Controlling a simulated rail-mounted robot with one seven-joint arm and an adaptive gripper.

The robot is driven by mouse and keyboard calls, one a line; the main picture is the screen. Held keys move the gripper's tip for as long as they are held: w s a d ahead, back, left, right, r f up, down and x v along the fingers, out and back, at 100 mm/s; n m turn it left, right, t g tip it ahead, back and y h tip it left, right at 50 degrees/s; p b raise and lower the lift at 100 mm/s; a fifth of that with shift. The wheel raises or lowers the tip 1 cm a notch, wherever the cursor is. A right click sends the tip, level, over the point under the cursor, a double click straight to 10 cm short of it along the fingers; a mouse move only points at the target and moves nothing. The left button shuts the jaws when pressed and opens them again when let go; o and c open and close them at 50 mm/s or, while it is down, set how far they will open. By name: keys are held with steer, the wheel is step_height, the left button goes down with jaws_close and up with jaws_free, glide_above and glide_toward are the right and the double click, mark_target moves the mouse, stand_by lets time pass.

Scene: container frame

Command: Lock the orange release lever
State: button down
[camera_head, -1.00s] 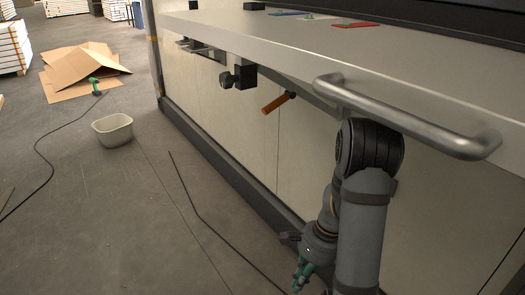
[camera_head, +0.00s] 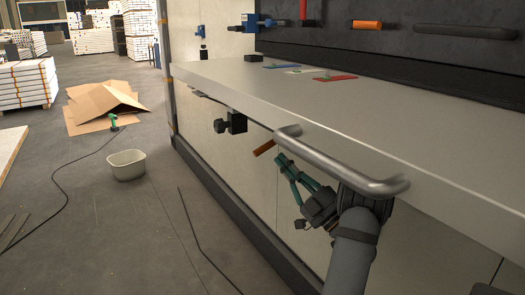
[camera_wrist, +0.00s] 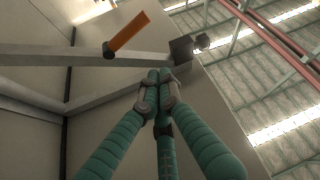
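The orange release lever (camera_head: 264,147) hangs under the front edge of the counter, left of the metal handrail. In the wrist view the orange lever (camera_wrist: 129,33) slants up to the right from a dark pivot at the upper left. My gripper (camera_head: 281,160) is below the counter, just right of and slightly below the lever. In the wrist view the green fingers of my gripper (camera_wrist: 160,74) come together at their tips, with nothing seen between them. The tips look apart from the lever.
The curved metal handrail (camera_head: 340,165) juts from the counter (camera_head: 390,110) above my arm. A black clamp-like block (camera_head: 236,122) sits under the edge to the left.

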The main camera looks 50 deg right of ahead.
mark_target(265, 149)
steer(key=shift+m, duration=0.5)
steer(key=shift+a, duration=0.1)
steer(key=w+d, duration=0.1)
steer(key=w, duration=0.2)
steer(key=w+d+r, duration=0.1)
steer(key=w, duration=0.2)
steer(key=w+d, duration=0.1)
steer(key=w, duration=0.1)
steer(key=shift+w+r, duration=0.35)
steer(key=shift+w, duration=0.05)
steer(key=shift+w+d+f, duration=0.1)
steer(key=shift+f, duration=0.25)
steer(key=shift+n+y, duration=0.3)
